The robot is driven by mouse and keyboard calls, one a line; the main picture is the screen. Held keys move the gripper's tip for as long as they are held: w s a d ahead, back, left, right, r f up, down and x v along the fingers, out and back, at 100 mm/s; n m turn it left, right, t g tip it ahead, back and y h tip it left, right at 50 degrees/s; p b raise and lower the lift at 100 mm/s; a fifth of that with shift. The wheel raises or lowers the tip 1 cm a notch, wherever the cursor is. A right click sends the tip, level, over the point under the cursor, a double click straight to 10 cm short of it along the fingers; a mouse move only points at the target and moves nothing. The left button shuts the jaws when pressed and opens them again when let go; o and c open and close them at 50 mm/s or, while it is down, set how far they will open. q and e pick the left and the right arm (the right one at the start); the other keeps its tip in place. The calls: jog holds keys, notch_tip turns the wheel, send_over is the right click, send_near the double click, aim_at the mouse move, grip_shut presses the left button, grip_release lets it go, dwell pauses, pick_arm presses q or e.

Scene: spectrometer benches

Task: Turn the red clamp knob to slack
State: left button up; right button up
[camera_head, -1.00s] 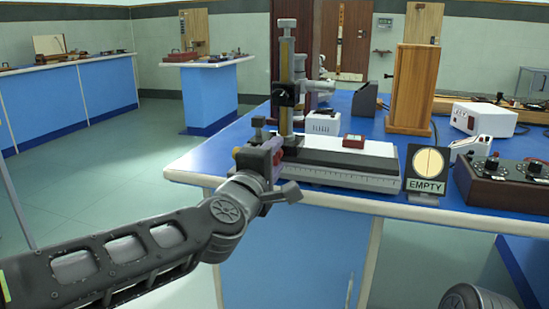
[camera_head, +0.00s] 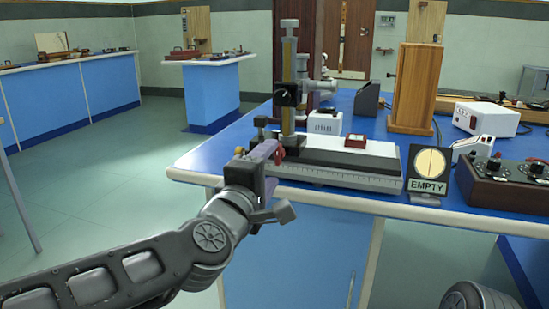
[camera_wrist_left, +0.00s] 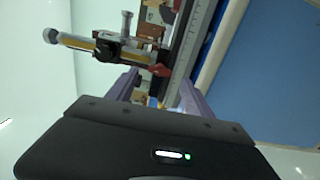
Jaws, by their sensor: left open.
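The red clamp knob (camera_head: 280,153) sits low at the foot of the upright brass-and-black column (camera_head: 288,90), at the left end of the white-and-black scaled bench rail (camera_head: 335,172). In the left wrist view the knob (camera_wrist_left: 160,70) shows as a small red shape beyond the fingers, in line with the gap between them. My left gripper (camera_head: 264,151) is open, with purplish fingers close to the knob on its near left side. In the wrist view its fingers (camera_wrist_left: 158,82) are apart with nothing gripped. I cannot tell whether a finger touches the knob. My right gripper is not in view.
A small red box (camera_head: 356,141) lies on the rail. An "EMPTY" sign (camera_head: 428,172) stands right of it. A wooden block (camera_head: 414,90), a white device (camera_head: 486,118) and a dark dial box (camera_head: 505,183) stand further right. Floor left of the blue bench is clear.

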pick_arm(q)
jog(key=v, duration=0.3)
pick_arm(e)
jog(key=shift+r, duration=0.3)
pick_arm(q)
notch_tip(320, 180, down, 35)
jog(key=w+a+m+g, duration=0.1)
jog(key=w+m+g, duration=0.1)
jog(key=m+g, duration=0.7)
jog(key=s+a+f+m+g+y, duration=0.1)
jog(key=s+a+f+m+g, duration=0.15)
jog(key=s+f, duration=1.15)
jog(key=s+a+f+m+g+y, duration=0.1)
jog(key=s+a+f+g, duration=0.25)
jog(key=s+f, duration=1.05)
notch_tip(320, 180, up, 33)
jog(key=d+g+p, duration=0.1)
jog(key=d+p, duration=0.1)
jog(key=p, duration=3.3)
jog(key=shift+w+f+h+p, duration=0.25)
jog(key=shift+w+h+p, duration=0.05)
jog(key=shift+w, duration=0.1)
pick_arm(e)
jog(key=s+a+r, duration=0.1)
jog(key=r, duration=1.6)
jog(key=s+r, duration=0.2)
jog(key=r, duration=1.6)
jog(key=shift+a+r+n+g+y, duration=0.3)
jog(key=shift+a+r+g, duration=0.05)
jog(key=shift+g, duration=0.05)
